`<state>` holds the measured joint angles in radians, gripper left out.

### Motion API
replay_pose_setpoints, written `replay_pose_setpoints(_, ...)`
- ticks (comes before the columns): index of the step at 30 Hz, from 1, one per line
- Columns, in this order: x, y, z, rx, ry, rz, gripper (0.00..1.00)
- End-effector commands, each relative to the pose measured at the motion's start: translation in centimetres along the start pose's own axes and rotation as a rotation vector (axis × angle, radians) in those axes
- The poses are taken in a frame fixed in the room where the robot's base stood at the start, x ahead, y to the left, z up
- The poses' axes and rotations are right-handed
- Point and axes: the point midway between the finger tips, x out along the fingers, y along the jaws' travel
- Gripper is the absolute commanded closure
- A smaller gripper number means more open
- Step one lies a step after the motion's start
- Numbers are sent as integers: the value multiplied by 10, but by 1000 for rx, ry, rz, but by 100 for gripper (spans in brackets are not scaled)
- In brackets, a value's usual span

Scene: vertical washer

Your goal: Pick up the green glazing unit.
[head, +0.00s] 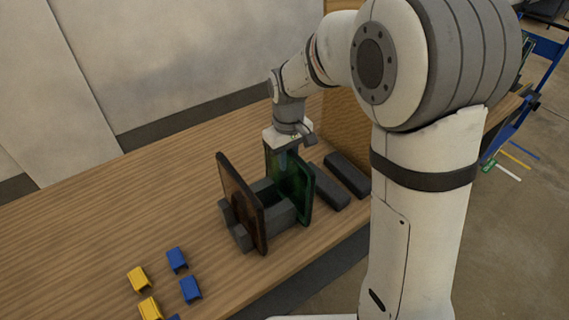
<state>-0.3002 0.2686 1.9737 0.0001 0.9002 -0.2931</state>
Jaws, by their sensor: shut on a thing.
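The green glazing unit (303,190) is a dark green upright pane at the right side of a grey rack (284,214) on the wooden table. My gripper (282,160) points down at the pane's upper edge and is shut on it. The fingertips are small and partly hidden by the pane. The pane is still at the rack, and I cannot tell whether its lower edge is lifted. A brown pane (240,200) stands upright and slightly tilted at the rack's left side, apart from my gripper.
Two dark grey blocks (347,174) lie right of the rack. Several yellow (138,279) and blue clips (177,260) lie at the table's front left. A wooden panel (343,125) stands behind, near my arm. The table's left (90,235) is clear.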

Motion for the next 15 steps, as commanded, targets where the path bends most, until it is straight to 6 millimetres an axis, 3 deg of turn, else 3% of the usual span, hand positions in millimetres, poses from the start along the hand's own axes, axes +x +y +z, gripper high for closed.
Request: replay_pose_setpoints(15, -88, 0, -1, 0, 9, 3, 100)
